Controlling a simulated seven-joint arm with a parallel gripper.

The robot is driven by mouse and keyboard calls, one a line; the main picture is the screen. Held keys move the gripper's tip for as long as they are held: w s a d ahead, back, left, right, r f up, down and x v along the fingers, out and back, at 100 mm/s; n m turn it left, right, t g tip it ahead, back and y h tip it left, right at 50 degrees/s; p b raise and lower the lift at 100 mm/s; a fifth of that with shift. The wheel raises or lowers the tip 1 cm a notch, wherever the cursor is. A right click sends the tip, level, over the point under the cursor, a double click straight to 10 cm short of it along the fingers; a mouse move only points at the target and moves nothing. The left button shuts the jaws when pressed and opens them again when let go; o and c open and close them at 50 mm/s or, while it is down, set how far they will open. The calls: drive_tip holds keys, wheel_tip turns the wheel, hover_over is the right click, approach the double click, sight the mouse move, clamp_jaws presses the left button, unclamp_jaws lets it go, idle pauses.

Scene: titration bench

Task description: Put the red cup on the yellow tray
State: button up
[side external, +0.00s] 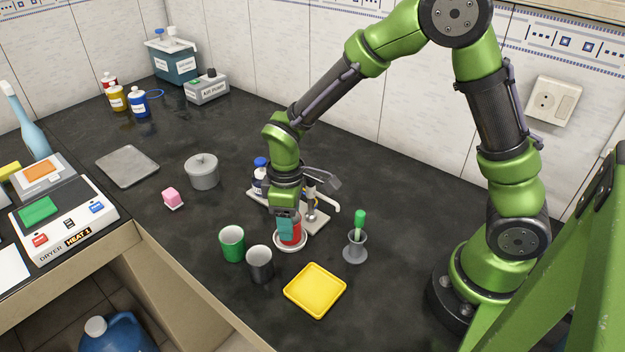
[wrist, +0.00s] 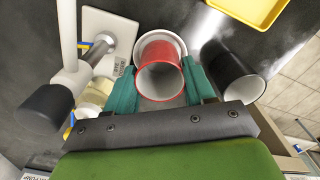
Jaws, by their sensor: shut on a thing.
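The red cup (wrist: 160,52) is between the teal fingers of my gripper (wrist: 160,92) in the wrist view, with its open mouth toward the camera. In the side view the red cup (side external: 295,232) is partly hidden by my gripper (side external: 287,228). It is at a white dish (side external: 291,248) below the fingers; I cannot tell whether it touches the dish. My gripper is shut on the cup. The yellow tray (side external: 315,290) lies empty on the bench, in front and to the right of the cup, and its corner shows in the wrist view (wrist: 250,10).
A dark grey cup (side external: 260,264) and a green cup (side external: 232,244) stand left of the tray. A stand with a metal burette part (side external: 312,208) is close behind my gripper. A grey holder with a green-handled tool (side external: 355,246) stands right. The bench's front edge is near the tray.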

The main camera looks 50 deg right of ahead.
drive_tip(key=shift+r, duration=2.35)
drive_tip(key=shift+s+a+f+n, duration=0.6)
drive_tip(key=shift+s+a, duration=0.5)
drive_tip(key=shift+s, duration=0.9)
drive_tip(key=shift+s+a+f+n, duration=0.55)
drive_tip(key=shift+s+a, duration=0.5)
drive_tip(key=shift+s, duration=0.95)
drive_tip(key=shift+s+a+f+n, duration=0.4)
drive_tip(key=shift+s+a+n, duration=0.55)
drive_tip(key=shift+s, duration=1.05)
drive_tip(key=shift+a+f, duration=0.15)
drive_tip(key=shift+f, duration=0.85)
